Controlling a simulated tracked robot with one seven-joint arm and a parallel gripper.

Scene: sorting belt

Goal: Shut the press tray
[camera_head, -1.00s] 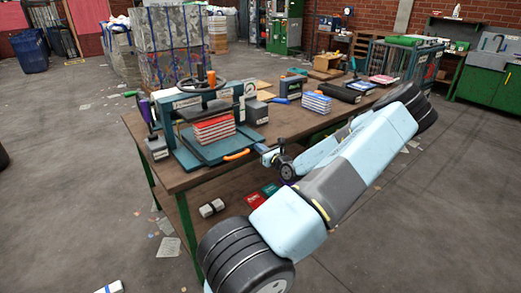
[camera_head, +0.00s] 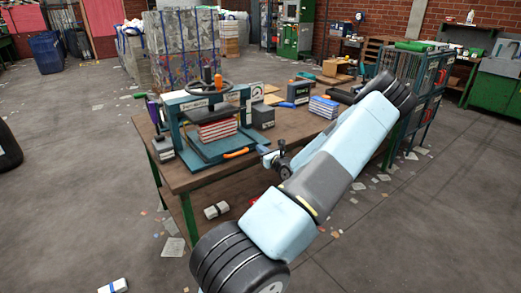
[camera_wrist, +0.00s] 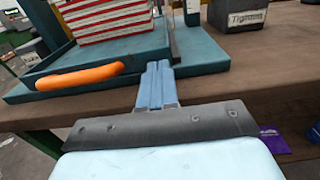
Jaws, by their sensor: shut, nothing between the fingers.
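The teal press (camera_head: 213,88) with a black handwheel stands on the workbench. Its tray (camera_head: 205,156) sticks out at the front, with a red-and-white stack of books (camera_head: 217,131) on it. The tray's orange handle (camera_head: 236,153) is on its front edge and shows large in the wrist view (camera_wrist: 80,77). My gripper (camera_head: 264,151) is shut and empty, just right of the handle. In the wrist view its fingers (camera_wrist: 157,72) lie close to the tray's front right corner; I cannot tell whether they touch.
A grey labelled box (camera_head: 263,117) and a blue-covered stack of books (camera_head: 323,107) stand right of the press. A small grey block (camera_head: 162,147) stands to its left. The workbench (camera_head: 288,128) has bare room between the press and my arm.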

